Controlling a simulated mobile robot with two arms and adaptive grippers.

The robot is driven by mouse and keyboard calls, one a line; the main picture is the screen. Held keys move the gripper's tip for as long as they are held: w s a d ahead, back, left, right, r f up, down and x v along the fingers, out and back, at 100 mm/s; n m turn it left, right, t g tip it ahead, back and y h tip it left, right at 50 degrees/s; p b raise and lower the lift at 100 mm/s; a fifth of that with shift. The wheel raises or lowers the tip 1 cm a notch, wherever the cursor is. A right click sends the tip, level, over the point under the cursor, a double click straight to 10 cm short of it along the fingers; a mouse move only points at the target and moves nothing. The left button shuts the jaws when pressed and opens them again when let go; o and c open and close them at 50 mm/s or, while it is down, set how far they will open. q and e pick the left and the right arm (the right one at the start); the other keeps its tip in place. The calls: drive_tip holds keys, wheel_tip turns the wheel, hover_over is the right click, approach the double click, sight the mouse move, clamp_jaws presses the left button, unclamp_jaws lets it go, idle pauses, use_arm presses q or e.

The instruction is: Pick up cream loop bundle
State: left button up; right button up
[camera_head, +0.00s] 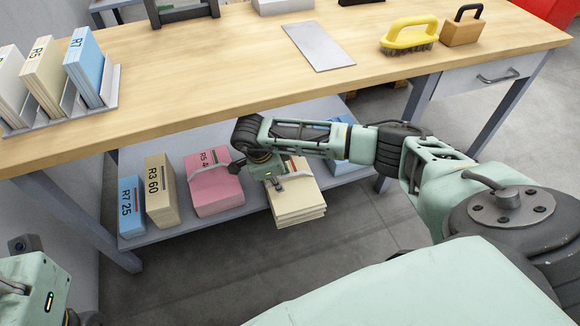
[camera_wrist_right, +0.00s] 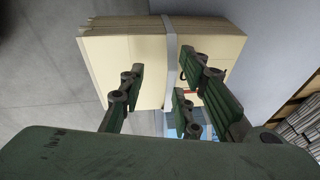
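The cream bundle (camera_head: 297,207) lies on the lower shelf (camera_head: 165,238), to the right of the pink bundle, with its front end at the shelf's front edge. In the right wrist view the cream bundle (camera_wrist_right: 118,50) has a pale strap (camera_wrist_right: 170,60) around it. My right gripper (camera_head: 275,183) is at the bundle's upper part and hides some of it. In the right wrist view the fingers of my right gripper (camera_wrist_right: 163,66) are spread on either side of the strap; whether they touch cannot be told. My left gripper is not clearly in view; part of my left arm shows at lower left.
A pink bundle (camera_head: 215,188), a cream R3 bundle (camera_head: 160,190) and a blue R7 bundle (camera_head: 131,207) stand on the shelf to the left. The wooden tabletop (camera_head: 220,70) overhangs the shelf. A yellow-handled brush (camera_head: 408,35) stands on the tabletop.

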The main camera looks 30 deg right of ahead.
sight(288, 175)
drive_tip(key=d, duration=0.1)
drive_tip(key=d+b, duration=0.1)
drive_tip(key=d, duration=0.2)
drive_tip(key=shift+w+d+f+b, duration=0.2)
drive_tip(key=shift+w+d+b, duration=0.05)
drive_tip(key=shift+w+b, duration=0.05)
drive_tip(key=shift+f+b, duration=0.35)
drive_tip(key=shift+f, duration=0.1)
drive_tip(key=shift+r, duration=0.1)
clamp_jaws()
drive_tip(key=shift+w+r, duration=0.1)
drive_tip(key=shift+w, duration=0.05)
